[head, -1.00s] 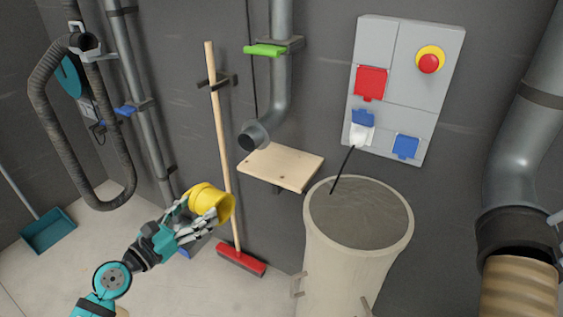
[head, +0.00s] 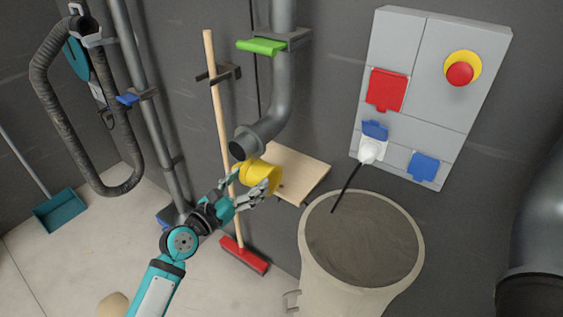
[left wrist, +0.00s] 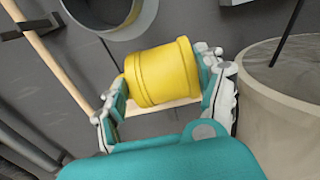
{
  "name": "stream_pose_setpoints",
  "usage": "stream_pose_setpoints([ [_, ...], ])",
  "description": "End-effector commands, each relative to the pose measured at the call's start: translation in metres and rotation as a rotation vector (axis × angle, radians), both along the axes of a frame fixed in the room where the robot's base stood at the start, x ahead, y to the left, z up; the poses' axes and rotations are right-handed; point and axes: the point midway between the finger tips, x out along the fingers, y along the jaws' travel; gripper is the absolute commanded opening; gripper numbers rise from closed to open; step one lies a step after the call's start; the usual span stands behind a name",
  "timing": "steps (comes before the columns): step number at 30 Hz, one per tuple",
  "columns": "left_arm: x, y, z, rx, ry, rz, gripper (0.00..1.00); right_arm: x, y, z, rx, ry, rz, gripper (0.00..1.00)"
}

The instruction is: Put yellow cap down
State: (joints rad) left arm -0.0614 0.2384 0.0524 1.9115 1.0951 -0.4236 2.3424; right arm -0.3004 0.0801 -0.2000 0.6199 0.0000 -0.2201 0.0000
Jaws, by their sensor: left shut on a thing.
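The yellow cap (head: 261,177) is held between the fingers of my left gripper (head: 248,187), in front of the small wooden shelf (head: 303,172) in the head view. In the left wrist view the cap (left wrist: 162,73) fills the space between the two fingers of the left gripper (left wrist: 165,88). Part of the pale shelf shows just below the cap there. I cannot tell whether the cap touches the shelf. The open grey pipe end (head: 240,148) is just above and left of the cap in the head view. My right gripper is not in view.
A large round bin (head: 362,240) stands right of the shelf. A wooden-handled red broom (head: 243,256) leans on the wall behind my left arm. A grey panel (head: 430,95) with a plugged-in cable hangs at the upper right. A green-handled valve (head: 262,46) is on the pipe.

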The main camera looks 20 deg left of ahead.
Motion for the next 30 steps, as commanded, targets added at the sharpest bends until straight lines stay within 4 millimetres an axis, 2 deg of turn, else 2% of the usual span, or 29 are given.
stream_pose_setpoints([
  [1,0.015,-0.006,0.004,-0.001,-0.004,-0.002,0.38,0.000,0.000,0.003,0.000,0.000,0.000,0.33],
  [9,0.083,-0.030,0.002,-0.001,-0.003,-0.002,0.38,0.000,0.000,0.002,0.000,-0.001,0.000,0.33],
  [15,0.116,-0.042,0.001,0.000,-0.002,-0.001,0.38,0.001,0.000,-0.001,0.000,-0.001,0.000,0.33],
  [19,0.123,-0.044,-0.002,0.002,-0.001,-0.001,0.38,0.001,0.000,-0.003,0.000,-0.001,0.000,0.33],
  [25,0.123,-0.044,-0.031,0.005,0.000,-0.001,0.38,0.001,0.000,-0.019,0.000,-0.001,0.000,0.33],
  [30,0.123,-0.044,-0.035,0.001,-0.001,0.000,0.38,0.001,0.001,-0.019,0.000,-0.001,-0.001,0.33],
])
